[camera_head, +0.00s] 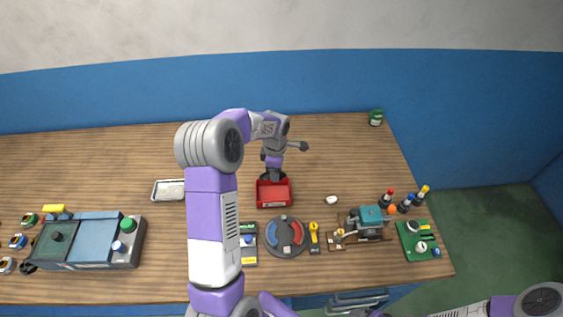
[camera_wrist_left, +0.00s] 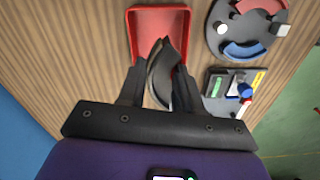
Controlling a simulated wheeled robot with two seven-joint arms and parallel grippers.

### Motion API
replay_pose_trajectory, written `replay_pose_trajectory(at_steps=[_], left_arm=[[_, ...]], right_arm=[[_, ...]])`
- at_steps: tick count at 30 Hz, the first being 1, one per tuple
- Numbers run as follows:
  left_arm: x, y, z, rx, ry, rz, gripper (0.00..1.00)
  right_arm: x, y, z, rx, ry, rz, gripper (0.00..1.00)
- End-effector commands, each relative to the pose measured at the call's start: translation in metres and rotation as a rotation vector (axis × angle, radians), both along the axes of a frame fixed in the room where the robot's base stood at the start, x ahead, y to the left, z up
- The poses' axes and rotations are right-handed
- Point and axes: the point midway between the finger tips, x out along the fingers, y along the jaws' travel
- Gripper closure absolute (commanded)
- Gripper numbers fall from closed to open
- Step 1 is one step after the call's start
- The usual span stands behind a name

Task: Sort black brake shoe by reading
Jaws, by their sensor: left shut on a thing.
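My left gripper (camera_head: 272,174) reaches down at the back edge of a red tray (camera_head: 274,203). In the left wrist view, the gripper (camera_wrist_left: 159,92) is shut on a black brake shoe (camera_wrist_left: 162,62), a dark curved piece with a lighter grey inner face. The shoe points toward the red tray (camera_wrist_left: 185,47) and overlaps its opening; I cannot tell whether it touches the tray floor. In the head view the shoe is too small to make out. My right gripper is out of view.
A round grey dial with red and blue sectors (camera_head: 285,251) stands in front of the tray, beside a small panel (camera_head: 248,257). A white tray (camera_head: 169,198) is left. A teal machine (camera_head: 371,218) and several bottles stand right. A large grey-blue unit (camera_head: 95,235) is far left.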

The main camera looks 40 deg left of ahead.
Motion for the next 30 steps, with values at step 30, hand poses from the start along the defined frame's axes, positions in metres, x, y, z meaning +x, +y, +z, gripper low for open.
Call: replay_pose_trajectory(at_steps=[30], left_arm=[[0.0, 0.001, -0.065, 0.0, -0.001, 0.012, 1.0]], right_arm=[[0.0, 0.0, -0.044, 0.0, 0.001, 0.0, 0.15]])
